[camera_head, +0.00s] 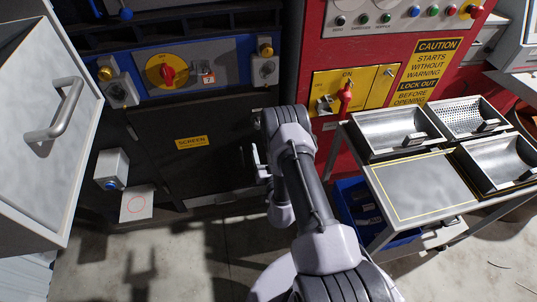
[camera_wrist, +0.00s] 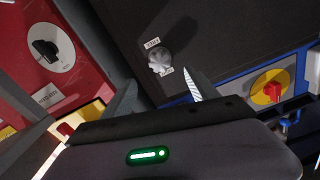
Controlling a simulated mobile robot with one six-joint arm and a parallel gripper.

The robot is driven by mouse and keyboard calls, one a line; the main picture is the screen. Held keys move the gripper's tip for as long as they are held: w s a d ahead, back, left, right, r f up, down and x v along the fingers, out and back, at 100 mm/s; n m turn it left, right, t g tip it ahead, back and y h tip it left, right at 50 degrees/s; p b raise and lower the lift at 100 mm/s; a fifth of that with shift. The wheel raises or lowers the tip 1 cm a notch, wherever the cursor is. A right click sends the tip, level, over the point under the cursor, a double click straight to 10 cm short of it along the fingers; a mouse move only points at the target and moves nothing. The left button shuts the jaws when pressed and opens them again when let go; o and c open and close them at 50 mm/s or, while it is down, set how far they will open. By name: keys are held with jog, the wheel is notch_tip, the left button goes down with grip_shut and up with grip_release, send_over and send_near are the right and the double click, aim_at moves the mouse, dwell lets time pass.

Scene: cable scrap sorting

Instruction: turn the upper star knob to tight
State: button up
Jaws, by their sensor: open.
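A grey star knob (camera_wrist: 159,61) sits on the dark panel (camera_wrist: 215,45) in the wrist view, with small white labels above and below it. I cannot read its setting or tell whether it is the upper one. My gripper (camera_wrist: 161,88) is open, its fingers apart on either side below the knob in the picture, and nothing shows between them. The knob looks beyond the fingertips, not touched. In the head view my gripper (camera_head: 257,165) is by the dark screen door (camera_head: 165,150), partly hidden by my wrist.
A red rotary switch on a yellow plate (camera_head: 167,71) is above the door. A red cabinet (camera_head: 325,75) with a red-handled lockout switch (camera_head: 346,95) stands to the right. A bench with metal trays (camera_head: 415,190) is at far right. A grey door with a handle (camera_head: 50,120) juts in at left.

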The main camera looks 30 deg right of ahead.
jog(key=v, duration=0.4)
jog(key=shift+s+p, duration=0.35)
